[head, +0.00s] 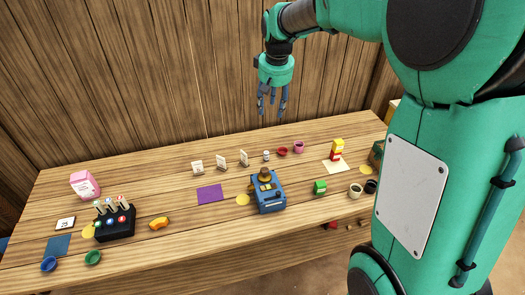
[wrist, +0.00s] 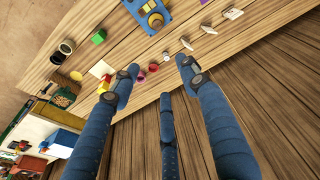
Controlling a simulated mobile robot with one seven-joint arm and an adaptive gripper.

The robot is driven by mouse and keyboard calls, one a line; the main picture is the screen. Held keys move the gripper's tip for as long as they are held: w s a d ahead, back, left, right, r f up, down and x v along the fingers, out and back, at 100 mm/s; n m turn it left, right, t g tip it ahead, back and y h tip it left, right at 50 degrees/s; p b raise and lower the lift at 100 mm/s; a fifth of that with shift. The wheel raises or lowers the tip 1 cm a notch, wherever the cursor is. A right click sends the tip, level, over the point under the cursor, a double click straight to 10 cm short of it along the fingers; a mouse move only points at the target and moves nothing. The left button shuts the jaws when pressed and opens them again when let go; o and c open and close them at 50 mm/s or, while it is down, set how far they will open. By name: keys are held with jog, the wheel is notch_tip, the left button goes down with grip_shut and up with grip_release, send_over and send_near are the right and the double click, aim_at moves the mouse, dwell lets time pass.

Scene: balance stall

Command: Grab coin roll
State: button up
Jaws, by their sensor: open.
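A small pale upright cylinder (head: 266,156), possibly the coin roll, stands at the back of the wooden table, between a white card and a dark red cup; it is too small to be sure. It also shows in the wrist view (wrist: 166,56), between the spread fingertips in the picture but beyond them. My gripper (head: 272,112) is open and empty, high above the back edge of the table, and its fingers also show in the wrist view (wrist: 158,72).
Several white cards (head: 221,162) stand left of the cylinder. A dark red cup (head: 283,151) and a pink cup (head: 298,147) stand right of it. A blue device (head: 268,193) stands in front. A wooden wall (head: 150,80) rises behind the table.

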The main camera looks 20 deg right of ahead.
jog(key=w+d+f, duration=0.2)
jog(key=w+f, duration=0.5)
jog(key=w, duration=0.2)
jog(key=n+g+p, duration=0.1)
jog(key=g+p, duration=0.1)
jog(key=g, duration=0.1)
send_over(266, 153)
notch_tip(266, 153, down, 26)
jog(key=shift+w+d, duration=0.1)
jog(key=shift+d, duration=0.15)
jog(key=shift+f, duration=0.1)
jog(key=shift+f, duration=4.2)
jog(key=shift+f, duration=0.15)
jog(key=shift+w+a+f, duration=0.1)
jog(key=shift+a+f, duration=0.05)
jog(key=shift+f, duration=2.3)
